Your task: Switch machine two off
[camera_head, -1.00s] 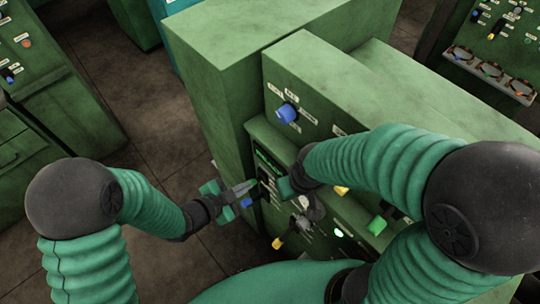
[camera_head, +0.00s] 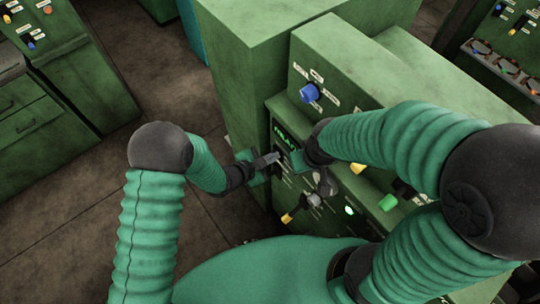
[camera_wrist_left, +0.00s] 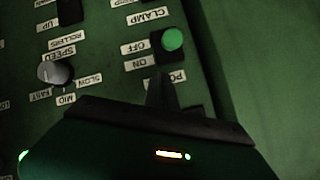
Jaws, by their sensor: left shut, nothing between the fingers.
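A green machine (camera_head: 240,35) with a sloping control panel stands in front of me; I see no machine number on it. My left gripper (camera_head: 272,159) is shut and empty at the panel's left edge. In the left wrist view its dark finger (camera_wrist_left: 163,90) points at a switch with a round green tip (camera_wrist_left: 172,39). The labels OFF (camera_wrist_left: 130,47), ON and a partly hidden "PO" stand around it, upside down; the tip is at the OFF end. Contact cannot be told. My right gripper (camera_head: 298,163) is close beside the left one, its fingers mostly hidden.
A grey speed knob (camera_wrist_left: 55,72) sits beside the switch. The head view shows a blue knob (camera_head: 309,93), a yellow-tipped lever (camera_head: 290,215), a lit green lamp (camera_head: 349,210) and a green control (camera_head: 388,202). Other green cabinets (camera_head: 60,90) stand left, with free floor (camera_head: 160,100) between.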

